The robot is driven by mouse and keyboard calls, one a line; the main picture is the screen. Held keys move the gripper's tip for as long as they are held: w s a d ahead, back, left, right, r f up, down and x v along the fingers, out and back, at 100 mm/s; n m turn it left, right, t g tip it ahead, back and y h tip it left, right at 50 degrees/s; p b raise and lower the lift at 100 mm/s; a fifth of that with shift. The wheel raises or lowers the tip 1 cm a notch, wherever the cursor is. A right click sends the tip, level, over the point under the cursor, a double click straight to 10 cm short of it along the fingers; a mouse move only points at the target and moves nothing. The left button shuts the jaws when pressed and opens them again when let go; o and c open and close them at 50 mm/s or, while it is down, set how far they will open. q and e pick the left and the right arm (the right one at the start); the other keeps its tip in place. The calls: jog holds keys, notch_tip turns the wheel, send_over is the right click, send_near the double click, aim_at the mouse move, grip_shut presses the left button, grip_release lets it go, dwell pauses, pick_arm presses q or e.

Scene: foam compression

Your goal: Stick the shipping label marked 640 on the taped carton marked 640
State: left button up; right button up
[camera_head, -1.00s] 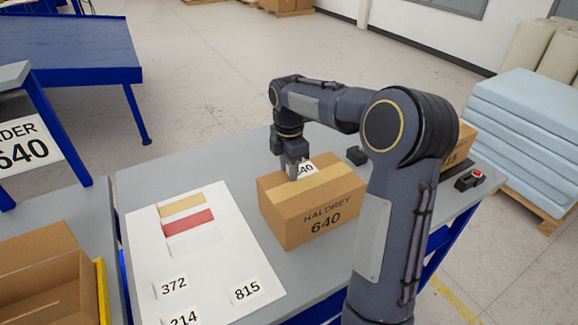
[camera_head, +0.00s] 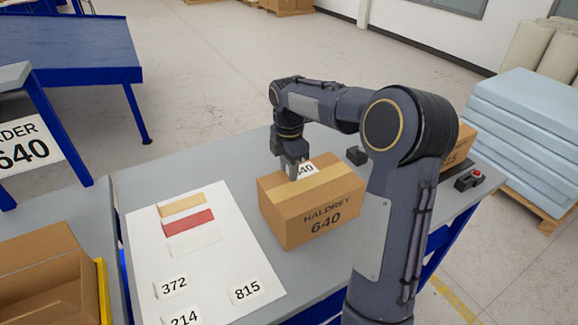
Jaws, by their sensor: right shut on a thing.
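The carton (camera_head: 312,217) marked HALDREY 640 stands on the grey table, with a strip of tan tape across its top. My right gripper (camera_head: 293,174) points down at the carton's top, near its back left part. It is shut on the white label marked 640 (camera_head: 306,169), which shows just right of the fingers, at the carton's top behind the tape. The gripper covers part of the label. I cannot tell whether the label touches the carton. My left gripper is not in view.
A white sheet (camera_head: 213,270) left of the carton holds labels 372 (camera_head: 174,287), 815 (camera_head: 246,290) and 214 (camera_head: 181,318), plus coloured strips. Another carton (camera_head: 460,146) stands behind my right arm, near a red-button box (camera_head: 469,179). An open carton (camera_head: 45,275) is at the lower left.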

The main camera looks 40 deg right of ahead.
jog(key=shift+s+f, duration=0.1)
jog(key=shift+f, duration=0.1)
jog(key=o, duration=0.9)
jog(key=shift+o, duration=0.2)
jog(key=shift+r, duration=0.1)
jog(key=shift+r+p, duration=3.25)
jog(key=shift+r, duration=0.35)
